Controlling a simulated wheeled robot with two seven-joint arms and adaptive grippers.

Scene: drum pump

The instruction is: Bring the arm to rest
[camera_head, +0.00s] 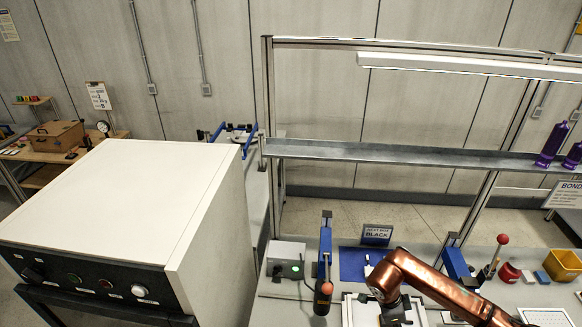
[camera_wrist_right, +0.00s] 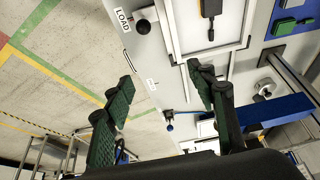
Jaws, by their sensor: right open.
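My right arm (camera_head: 430,285), copper coloured, comes in from the lower right in the head view and bends down over the bench front. In the right wrist view my right gripper (camera_wrist_right: 160,76) is open, its two dark green fingers wide apart with nothing between them. The bench edge and the floor show beyond the fingers. In the head view the right gripper is not clearly seen. My left arm and gripper are not in view.
A blue upright lever with an orange-tipped handle (camera_head: 325,287) stands left of my arm, beside a grey box with a green light (camera_head: 286,258). A red-knobbed lever (camera_head: 497,255) and yellow bin (camera_head: 563,265) are right. A white cabinet (camera_head: 130,200) fills the left.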

